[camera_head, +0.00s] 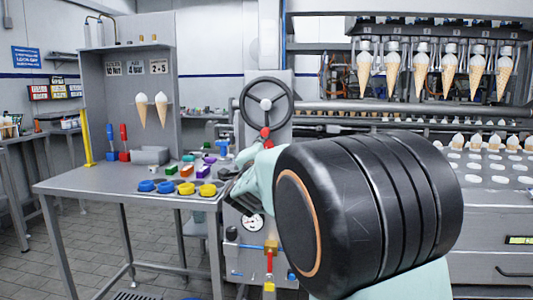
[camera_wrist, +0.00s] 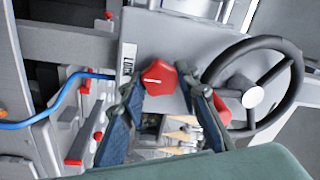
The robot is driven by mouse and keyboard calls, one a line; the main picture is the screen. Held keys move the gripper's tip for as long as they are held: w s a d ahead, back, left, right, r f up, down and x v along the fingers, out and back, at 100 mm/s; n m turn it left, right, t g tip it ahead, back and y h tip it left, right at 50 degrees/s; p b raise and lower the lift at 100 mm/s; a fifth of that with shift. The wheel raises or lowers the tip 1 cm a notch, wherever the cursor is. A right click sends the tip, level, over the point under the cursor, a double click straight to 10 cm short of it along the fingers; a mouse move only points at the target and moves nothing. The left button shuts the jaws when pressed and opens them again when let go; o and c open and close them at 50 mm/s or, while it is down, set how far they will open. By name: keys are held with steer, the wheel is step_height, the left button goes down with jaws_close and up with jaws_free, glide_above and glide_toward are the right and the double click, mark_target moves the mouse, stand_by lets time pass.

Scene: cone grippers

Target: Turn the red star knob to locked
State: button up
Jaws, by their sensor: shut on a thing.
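The red star knob (camera_wrist: 159,78) sits on a grey panel (camera_wrist: 150,30) in the wrist view. A small white mark shows on its face. My gripper (camera_wrist: 160,84) has one finger on each side of the knob and is shut on it. A small label plate (camera_wrist: 128,60) with dark markings is on the panel beside the left finger; I cannot read it. In the head view my gripper (camera_head: 237,183) is at the machine's front, and my arm hides the star knob there.
A black handwheel (camera_head: 266,102) is on the column, above a red part (camera_head: 265,133); in the wrist view the handwheel (camera_wrist: 252,96) is close to the right finger. A pressure gauge (camera_head: 252,222) and valves sit below. A bench (camera_head: 90,182) with coloured pieces stands left.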

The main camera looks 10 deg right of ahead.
stand_by(0.4)
steer(key=o, duration=1.2)
steer(key=shift+c, duration=0.2)
steer(key=shift+s, duration=0.1)
steer(key=v, duration=1.2)
steer(key=shift+a+r, duration=0.1)
